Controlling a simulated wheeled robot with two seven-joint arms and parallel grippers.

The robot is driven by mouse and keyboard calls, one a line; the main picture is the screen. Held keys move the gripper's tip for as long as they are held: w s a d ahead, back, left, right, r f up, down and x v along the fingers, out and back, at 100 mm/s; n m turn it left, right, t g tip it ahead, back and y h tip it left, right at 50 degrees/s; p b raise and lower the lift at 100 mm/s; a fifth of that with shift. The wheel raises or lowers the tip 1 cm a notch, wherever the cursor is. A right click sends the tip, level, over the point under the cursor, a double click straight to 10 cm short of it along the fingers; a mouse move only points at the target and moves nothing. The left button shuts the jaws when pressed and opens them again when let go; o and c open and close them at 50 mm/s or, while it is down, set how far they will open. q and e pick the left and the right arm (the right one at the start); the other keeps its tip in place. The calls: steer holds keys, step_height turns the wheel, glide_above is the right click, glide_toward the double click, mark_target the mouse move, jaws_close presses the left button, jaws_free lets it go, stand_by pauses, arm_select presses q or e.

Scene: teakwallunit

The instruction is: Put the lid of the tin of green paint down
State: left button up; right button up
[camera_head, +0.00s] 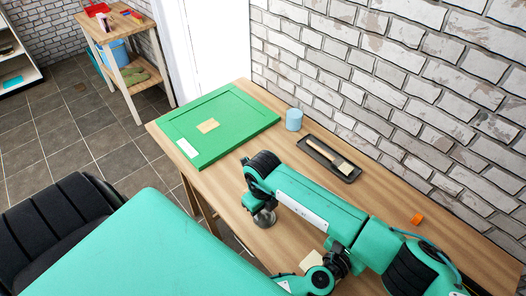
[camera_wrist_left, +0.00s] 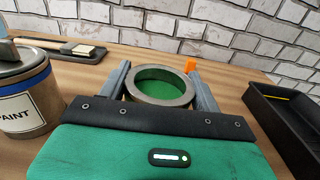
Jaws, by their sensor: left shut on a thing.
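In the left wrist view, my left gripper (camera_wrist_left: 162,90) has its two grey fingers on either side of a round metal-rimmed thing with a green inside, which I take for the lid (camera_wrist_left: 162,73). The gripper is shut on it. I cannot tell how far it is above the table. A tin labelled PAINT (camera_wrist_left: 22,95), with a blue band and a grey top, stands to the left. The lid and left gripper are not seen in the head view.
The wooden table (camera_head: 405,190) carries a green panel (camera_head: 225,132), a light blue cup (camera_head: 294,120) and a black tray with a brush (camera_head: 328,158). An orange thing (camera_head: 417,218) lies at the right. A black bin (camera_wrist_left: 262,100) is at right in the wrist view. A brick wall backs the table.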

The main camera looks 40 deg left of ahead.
mark_target(263, 213)
step_height(263, 213, up, 12)
steer(key=shift+f, duration=0.2)
stand_by(0.4)
arm_select(q)
steer(key=o, duration=1)
steer(key=shift+r, duration=0.15)
arm_select(e)
steer(key=shift+r, duration=0.1)
arm_select(q)
steer(key=shift+r+p, duration=0.65)
steer(key=shift+p, duration=0.05)
arm_select(e)
steer(key=shift+r, duration=0.6)
arm_select(q)
steer(key=shift+o, duration=0.4)
